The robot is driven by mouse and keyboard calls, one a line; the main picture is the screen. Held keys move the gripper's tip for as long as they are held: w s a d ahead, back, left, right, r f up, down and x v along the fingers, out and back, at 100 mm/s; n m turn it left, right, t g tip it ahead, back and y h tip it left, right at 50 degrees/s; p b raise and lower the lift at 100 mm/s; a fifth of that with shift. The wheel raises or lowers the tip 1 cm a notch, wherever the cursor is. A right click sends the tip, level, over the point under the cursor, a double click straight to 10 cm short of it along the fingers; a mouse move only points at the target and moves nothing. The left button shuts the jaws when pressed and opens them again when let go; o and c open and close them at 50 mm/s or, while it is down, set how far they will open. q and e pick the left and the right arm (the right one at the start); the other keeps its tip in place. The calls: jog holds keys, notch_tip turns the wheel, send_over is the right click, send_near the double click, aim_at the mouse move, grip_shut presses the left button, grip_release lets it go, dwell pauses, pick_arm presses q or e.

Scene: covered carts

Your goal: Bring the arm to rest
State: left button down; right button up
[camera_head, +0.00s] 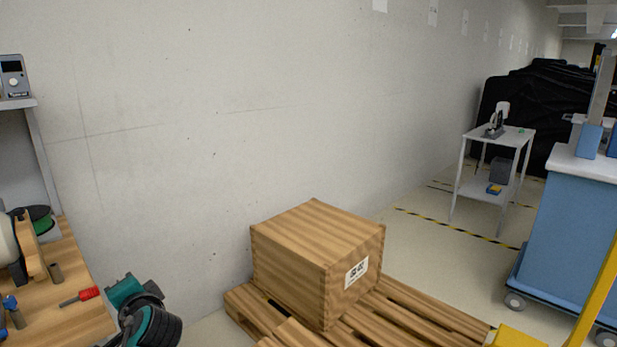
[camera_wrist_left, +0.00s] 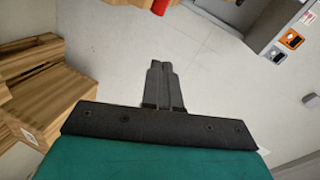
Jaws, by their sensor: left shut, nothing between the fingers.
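My left gripper (camera_wrist_left: 162,82) shows in the left wrist view. Its two dark fingers are together, with nothing between them, over the pale floor. In the head view, a teal and black part of my arm (camera_head: 148,318) is at the lower left, beside the workbench; the fingers cannot be made out there. My right gripper is in neither view.
A wooden crate (camera_head: 317,255) sits on a pallet (camera_head: 420,318) against the wall. A workbench (camera_head: 75,325) with a red-handled tool (camera_head: 82,296) is at left. A blue cart (camera_head: 565,235) and a small white cart (camera_head: 512,135) stand at right, with floor between.

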pick_arm(q)
jog(key=s+d+f+t+h, duration=0.1)
jog(key=s+d+f+h, duration=0.35)
jog(key=f, duration=0.35)
jog(key=s+d+f+h, duration=0.4)
jog(key=s+d+f, duration=0.2)
jog(key=f, duration=0.2)
jog(key=s+d+f+n+h, duration=0.1)
jog(key=s+d+f+h, duration=0.1)
jog(key=s+d, duration=0.2)
jog(key=s+d+f+n+h, duration=0.2)
jog(key=s+d+f, duration=0.1)
jog(key=s, duration=0.5)
jog(key=shift+s+d+f+h, duration=0.25)
jog(key=shift+s+d+h, duration=0.15)
jog(key=shift+d, duration=0.25)
